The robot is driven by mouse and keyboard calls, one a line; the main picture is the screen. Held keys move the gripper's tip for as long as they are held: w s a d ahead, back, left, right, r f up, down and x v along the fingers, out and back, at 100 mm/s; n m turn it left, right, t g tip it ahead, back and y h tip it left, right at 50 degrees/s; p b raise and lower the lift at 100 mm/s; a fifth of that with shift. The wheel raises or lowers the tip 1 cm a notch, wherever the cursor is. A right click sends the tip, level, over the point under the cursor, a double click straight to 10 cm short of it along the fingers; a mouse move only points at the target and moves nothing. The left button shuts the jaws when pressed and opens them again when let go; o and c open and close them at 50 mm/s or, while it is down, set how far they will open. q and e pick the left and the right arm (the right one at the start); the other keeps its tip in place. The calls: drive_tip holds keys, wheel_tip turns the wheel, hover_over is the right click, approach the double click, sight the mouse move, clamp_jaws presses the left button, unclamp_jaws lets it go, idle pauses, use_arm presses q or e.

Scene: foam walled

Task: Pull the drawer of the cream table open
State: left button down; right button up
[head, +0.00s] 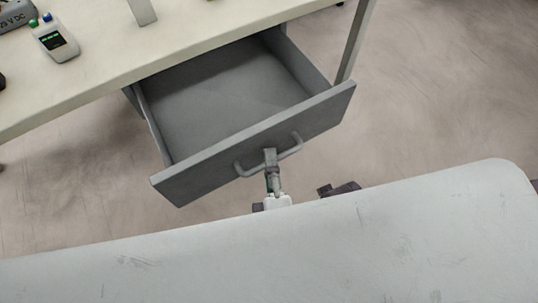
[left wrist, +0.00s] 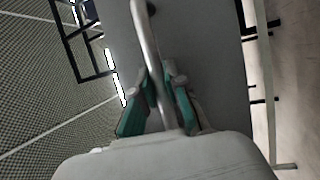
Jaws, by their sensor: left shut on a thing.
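The cream table (head: 115,62) fills the upper left of the head view. Its grey drawer (head: 210,95) stands far out from under the tabletop, and its inside looks empty. A bar handle (head: 290,151) is on the drawer front. My left gripper (head: 271,158) is shut on the handle near its middle. In the left wrist view the gripper's green-sided fingers (left wrist: 163,100) lie on both sides of the handle bar (left wrist: 148,45), in front of the grey drawer front (left wrist: 205,50). My right gripper is not in view.
A small meter with a dark screen (head: 56,40) and a grey upright post (head: 142,11) stand on the tabletop. A table leg (head: 354,42) is close to the drawer's right side. The floor (head: 430,90) to the right is clear.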

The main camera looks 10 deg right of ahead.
use_arm(q)
drive_tip(key=c, duration=1.2)
unclamp_jaws()
